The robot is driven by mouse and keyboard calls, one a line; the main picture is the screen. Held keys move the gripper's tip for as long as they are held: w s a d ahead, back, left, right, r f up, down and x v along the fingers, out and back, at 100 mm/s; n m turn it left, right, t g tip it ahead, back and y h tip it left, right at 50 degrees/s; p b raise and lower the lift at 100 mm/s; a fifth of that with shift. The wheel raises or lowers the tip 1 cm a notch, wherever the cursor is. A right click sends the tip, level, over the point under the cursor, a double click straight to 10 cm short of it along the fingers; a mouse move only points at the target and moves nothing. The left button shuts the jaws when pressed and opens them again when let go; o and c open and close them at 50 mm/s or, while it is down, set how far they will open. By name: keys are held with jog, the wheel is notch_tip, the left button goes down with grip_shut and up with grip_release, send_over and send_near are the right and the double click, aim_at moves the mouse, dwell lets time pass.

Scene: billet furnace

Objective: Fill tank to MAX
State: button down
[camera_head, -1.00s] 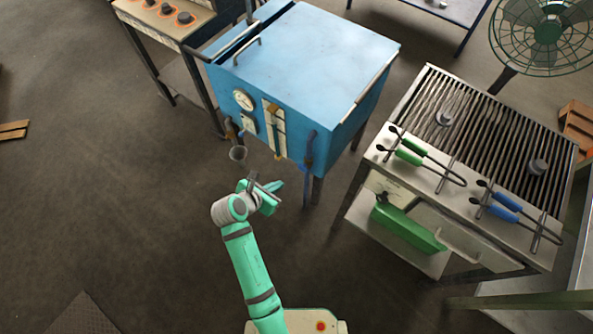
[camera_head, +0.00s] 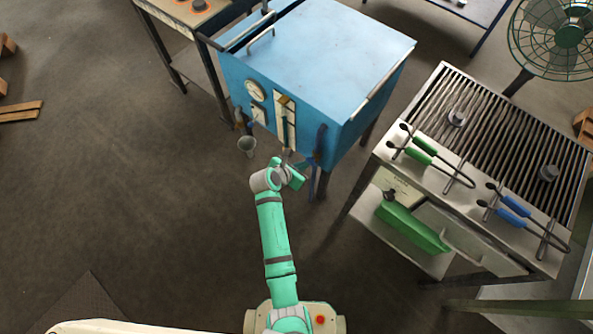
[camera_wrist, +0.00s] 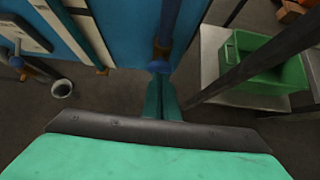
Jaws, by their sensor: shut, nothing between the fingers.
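The blue tank (camera_head: 330,50) stands on legs at the top centre of the head view. Its front has a round gauge (camera_head: 255,91) and a tall pale sight glass panel (camera_head: 284,125). The panel also shows in the wrist view (camera_wrist: 88,35). A dark blue pipe with a valve (camera_head: 321,145) hangs at the tank's front right. In the wrist view the pipe (camera_wrist: 168,20) ends close beyond my gripper (camera_wrist: 160,80), which is shut and empty. Contact cannot be told. In the head view my gripper (camera_head: 297,172) is partly hidden. The liquid level is not readable.
A small grey cup (camera_head: 247,146) sits below the tank's left outlet. At right stands a grate table (camera_head: 395,163) with green and blue tongs and a green bin (camera_head: 412,228) on its lower shelf. A fan (camera_head: 568,35) stands behind.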

jog(key=shift+w+d, duration=0.3)
jog(key=shift+w, duration=0.05)
jog(key=shift+w+d, duration=0.5)
jog(key=shift+w, duration=0.25)
dwell(1.1)
dwell(2.0)
jog(key=s+a+f+v, duration=0.1)
jog(key=f+v, duration=0.1)
jog(key=v, duration=1)
jog(key=shift+s+a+r, duration=0.2)
jog(key=shift+s+r, duration=0.1)
jog(key=shift+s, duration=0.3)
jog(key=shift+a, duration=0.2)
